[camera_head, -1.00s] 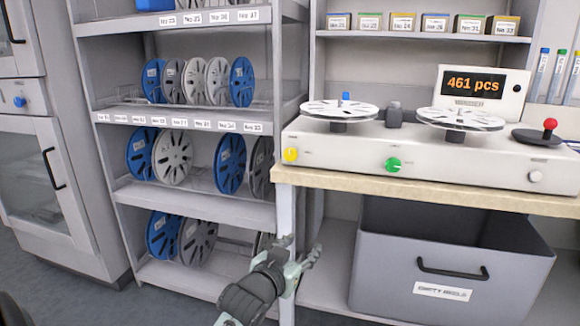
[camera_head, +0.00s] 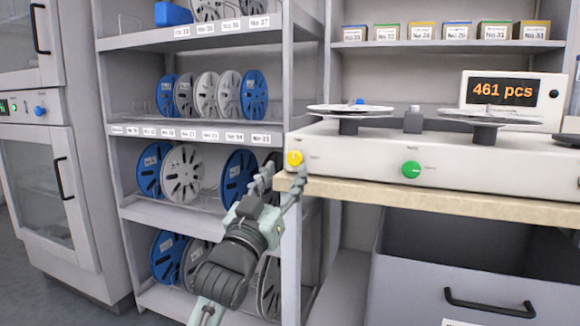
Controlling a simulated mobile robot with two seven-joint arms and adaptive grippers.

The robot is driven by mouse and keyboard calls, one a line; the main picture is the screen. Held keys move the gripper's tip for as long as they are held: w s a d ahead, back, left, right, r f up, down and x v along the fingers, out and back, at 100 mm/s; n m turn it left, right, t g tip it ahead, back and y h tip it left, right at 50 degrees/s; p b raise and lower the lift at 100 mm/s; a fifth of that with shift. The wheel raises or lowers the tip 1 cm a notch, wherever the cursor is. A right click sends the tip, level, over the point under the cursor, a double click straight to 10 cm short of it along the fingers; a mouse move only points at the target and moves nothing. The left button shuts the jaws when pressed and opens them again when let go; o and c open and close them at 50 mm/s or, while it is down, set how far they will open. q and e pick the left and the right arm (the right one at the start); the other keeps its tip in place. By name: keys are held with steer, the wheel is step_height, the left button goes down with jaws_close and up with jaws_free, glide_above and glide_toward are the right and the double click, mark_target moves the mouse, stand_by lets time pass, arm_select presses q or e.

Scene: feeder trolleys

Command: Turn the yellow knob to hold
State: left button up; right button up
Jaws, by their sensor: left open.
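The yellow knob (camera_head: 294,158) is a small round knob at the left end of the front face of the white reel counter (camera_head: 350,160). The marking beside it is too small to read. My left gripper (camera_head: 281,184) is open and empty, just below and slightly left of the yellow knob in the picture. Its fingers point up toward the knob, with one finger to each side of it, lower down. I cannot tell how far the fingertips are from the knob in depth. My right gripper is not in view.
A green knob (camera_head: 411,169) sits further right on the same face. The wooden bench edge (camera_head: 440,198) runs under the counter. A shelf rack (camera_head: 190,133) with blue and white reels stands close on the left. A grey bin (camera_head: 400,280) is below the bench.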

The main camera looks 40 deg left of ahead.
mark_target(293, 159)
arm_select(q)
steer(key=shift+x, duration=2.1)
jaws_close()
